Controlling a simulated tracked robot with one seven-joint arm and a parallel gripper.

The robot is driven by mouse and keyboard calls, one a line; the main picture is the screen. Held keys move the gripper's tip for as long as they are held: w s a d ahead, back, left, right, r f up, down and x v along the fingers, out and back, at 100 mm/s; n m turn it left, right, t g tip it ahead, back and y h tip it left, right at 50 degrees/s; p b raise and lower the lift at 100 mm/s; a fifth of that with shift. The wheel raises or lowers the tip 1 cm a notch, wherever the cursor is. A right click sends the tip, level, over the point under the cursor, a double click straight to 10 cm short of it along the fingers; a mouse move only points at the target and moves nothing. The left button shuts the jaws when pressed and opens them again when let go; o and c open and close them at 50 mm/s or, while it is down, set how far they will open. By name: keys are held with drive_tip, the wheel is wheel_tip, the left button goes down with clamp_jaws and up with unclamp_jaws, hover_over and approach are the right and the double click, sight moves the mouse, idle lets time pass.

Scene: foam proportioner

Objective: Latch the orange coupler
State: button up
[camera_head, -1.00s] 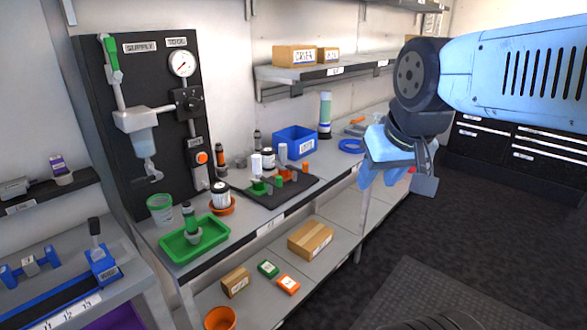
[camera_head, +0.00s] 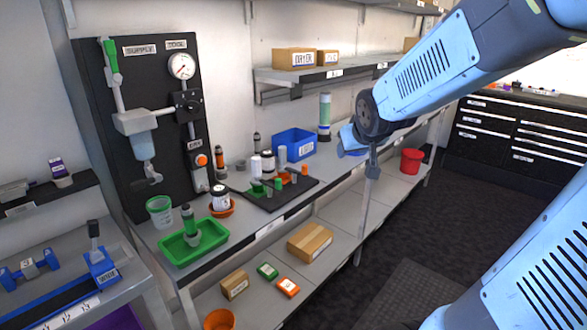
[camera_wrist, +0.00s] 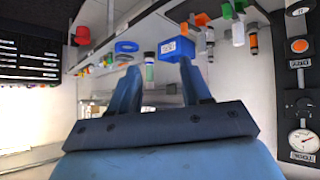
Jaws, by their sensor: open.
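My gripper (camera_head: 357,148) is at the right of the bench in the head view, beyond the blue bin and mostly hidden behind its own arm. In the upside-down wrist view my gripper (camera_wrist: 160,78) shows two fingers spread apart with nothing held between them. A black-and-orange cylinder (camera_head: 221,160) stands on the bench near the panel, well left of my gripper. It may be the orange coupler, but I cannot tell. An orange round part (camera_head: 202,160) sits on the black panel. Smaller orange parts (camera_head: 305,170) are on the black tray. Whether any latch is closed cannot be seen.
The black panel (camera_head: 120,80) carries a gauge (camera_head: 181,66) and pipework. A green tray (camera_head: 168,252) with a bottle is at the bench front. A blue bin (camera_head: 296,144) and a black tray (camera_head: 250,204) stand behind. A shelf (camera_head: 330,76) overhangs the bench. The floor at right is open.

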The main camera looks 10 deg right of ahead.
drive_tip(key=w+d+f+n+t+y, duration=0.1)
drive_tip(key=w+f+t, duration=0.1)
drive_tip(key=w+f, duration=0.35)
drive_tip(key=w+d+f+n+t, duration=0.1)
drive_tip(key=w+f, duration=0.1)
drive_tip(key=w, duration=0.6)
drive_tip(key=n+t+y, duration=0.2)
drive_tip(key=t+y, duration=0.2)
drive_tip(key=y, duration=0.3)
approach(305, 174)
drive_tip(key=x, duration=0.3)
drive_tip(key=r+x, duration=0.1)
drive_tip(key=x, duration=0.7)
drive_tip(key=shift+w+d+r, duration=0.2)
drive_tip(key=shift+d, duration=0.1)
drive_tip(key=shift+c, duration=0.5)
clamp_jaws()
drive_tip(key=shift+h, duration=0.3)
